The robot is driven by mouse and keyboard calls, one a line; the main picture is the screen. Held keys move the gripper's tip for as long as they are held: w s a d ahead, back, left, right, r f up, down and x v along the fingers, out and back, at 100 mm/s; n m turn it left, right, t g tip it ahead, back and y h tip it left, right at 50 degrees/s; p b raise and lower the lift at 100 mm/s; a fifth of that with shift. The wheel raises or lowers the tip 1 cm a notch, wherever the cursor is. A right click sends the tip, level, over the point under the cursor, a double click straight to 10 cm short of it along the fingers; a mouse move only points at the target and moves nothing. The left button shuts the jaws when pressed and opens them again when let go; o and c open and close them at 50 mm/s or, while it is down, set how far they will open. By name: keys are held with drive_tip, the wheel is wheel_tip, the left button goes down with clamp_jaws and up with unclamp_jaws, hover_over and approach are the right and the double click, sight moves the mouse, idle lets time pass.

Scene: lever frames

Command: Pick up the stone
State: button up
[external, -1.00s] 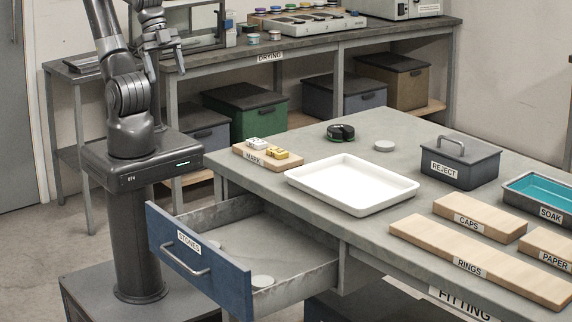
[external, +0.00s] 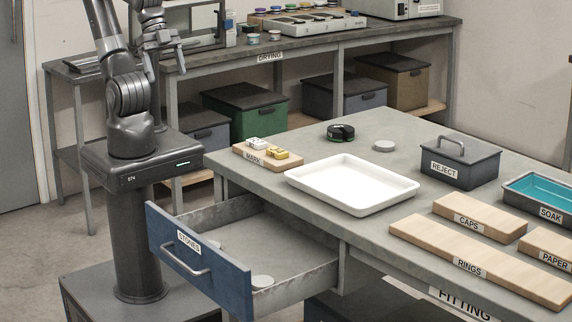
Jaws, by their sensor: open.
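The blue-fronted drawer (external: 196,262), labelled STONES, is pulled out from the table. Inside it, a pale round disc (external: 262,282) lies near the front right corner. Another pale disc shows partly at the left, mostly hidden behind the drawer front. A similar pale grey disc (external: 384,146) lies on the table behind the white tray. I cannot tell for sure which of these is the stone. My gripper (external: 167,46) is open and empty, raised high at the upper left, well apart from the drawer and the table.
A white tray (external: 409,188) stands above the drawer. Around it are a MARK board (external: 246,153) with small blocks, a dark round object (external: 340,132), a REJECT box (external: 470,170) and a SOAK tray (external: 513,192). CAPS and RINGS boards lie at the front right.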

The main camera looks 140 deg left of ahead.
drive_tip(key=w+a+r+n, duration=0.25)
drive_tip(key=w+a, duration=0.25)
drive_tip(key=w, duration=0.3)
drive_tip(key=n+g+y, duration=0.2)
drive_tip(key=n+y, duration=0.1)
drive_tip(key=n, duration=0.3)
hover_over(384, 143)
drive_tip(key=s+d, duration=0.2)
drive_tip(key=d, duration=0.1)
drive_tip(key=f, duration=1.9)
drive_tip(key=shift+w+f, duration=0.15)
drive_tip(key=shift+w, duration=0.1)
drive_tip(key=x, duration=0.6)
drive_tip(key=shift+s+a+f, duration=0.25)
drive_tip(key=shift+s+a, duration=0.05)
drive_tip(key=shift+a, duration=0.05)
drive_tip(key=c, duration=1.1)
drive_tip(key=shift+r, duration=0.15)
